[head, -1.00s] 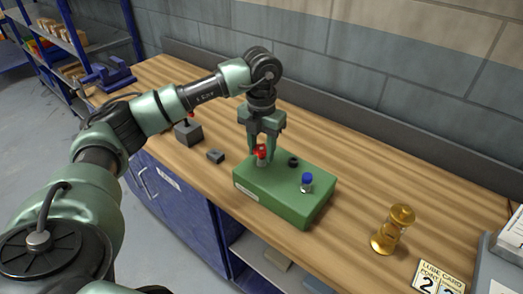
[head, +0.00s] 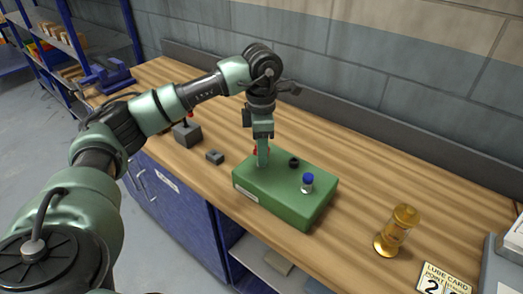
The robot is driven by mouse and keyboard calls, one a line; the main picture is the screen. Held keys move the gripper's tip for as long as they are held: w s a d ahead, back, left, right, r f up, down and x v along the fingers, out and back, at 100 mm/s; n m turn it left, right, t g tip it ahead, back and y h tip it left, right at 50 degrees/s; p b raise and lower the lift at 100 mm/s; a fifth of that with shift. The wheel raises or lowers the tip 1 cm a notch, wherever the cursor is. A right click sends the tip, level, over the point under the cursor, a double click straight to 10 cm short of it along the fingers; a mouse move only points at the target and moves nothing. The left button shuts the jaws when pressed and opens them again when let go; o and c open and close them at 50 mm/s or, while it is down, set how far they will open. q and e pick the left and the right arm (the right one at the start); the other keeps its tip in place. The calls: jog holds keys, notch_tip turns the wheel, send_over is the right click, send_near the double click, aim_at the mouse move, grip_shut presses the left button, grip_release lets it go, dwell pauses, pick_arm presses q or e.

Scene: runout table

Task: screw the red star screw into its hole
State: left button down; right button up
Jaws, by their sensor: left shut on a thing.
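The green block (head: 280,205) sits on the wooden bench. My left gripper (head: 262,158) points straight down over the block's left part. Its jaws are turned nearly edge-on to the view and are shut on the red star screw (head: 267,150), which is mostly hidden behind a finger. I cannot see the screw's shaft or the hole under it. A blue-capped screw (head: 307,183) stands upright on the block at the right. A dark round piece (head: 294,162) is on the block's top between them. My right gripper is out of view.
A small dark grey block (head: 215,157) and a larger grey block with a red-tipped lever (head: 187,134) lie to the left. A golden hourglass-shaped object (head: 397,231) stands at right, near a lube card (head: 443,279). The bench between the green block and hourglass is clear.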

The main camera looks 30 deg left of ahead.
pick_arm(q)
jog(key=m, duration=0.3)
jog(key=m+b, duration=0.1)
jog(key=m, duration=0.6)
jog(key=shift+m, duration=0.3)
jog(key=m+b, duration=0.1)
jog(key=m, duration=0.3)
jog(key=c, duration=0.8)
grip_release()
